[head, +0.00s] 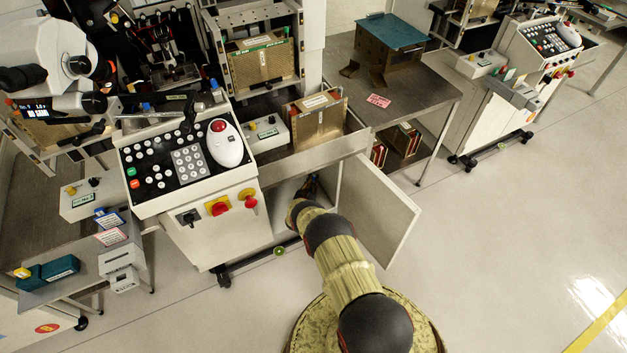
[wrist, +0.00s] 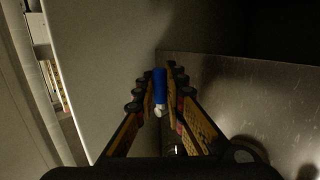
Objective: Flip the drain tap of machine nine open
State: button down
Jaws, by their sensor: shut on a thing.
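The drain tap shows in the wrist view as an upright blue lever (wrist: 160,84) with a small pale part below it. My gripper (wrist: 160,92) has its two fingers on either side of the blue lever and is shut on it. In the head view my arm reaches into the open lower cabinet of the machine (head: 210,230), and my gripper (head: 310,187) is partly visible inside. The tap itself cannot be made out in the head view. The tap's body and pipe are mostly dark or hidden by the fingers.
The cabinet door (head: 378,210) stands open to the right of my arm. A cabinet wall (wrist: 100,50) is close on the left in the wrist view, with a metal surface (wrist: 240,90) to the right. A control panel (head: 180,155) sits above the cabinet. Floor on the right is clear.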

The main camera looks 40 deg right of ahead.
jog(key=c, duration=2)
grip_release()
jog(key=shift+o, duration=0.8)
jog(key=shift+a, duration=0.1)
jog(key=v, duration=1.2)
jog(key=shift+s+f, duration=0.1)
jog(key=shift+s, duration=0.05)
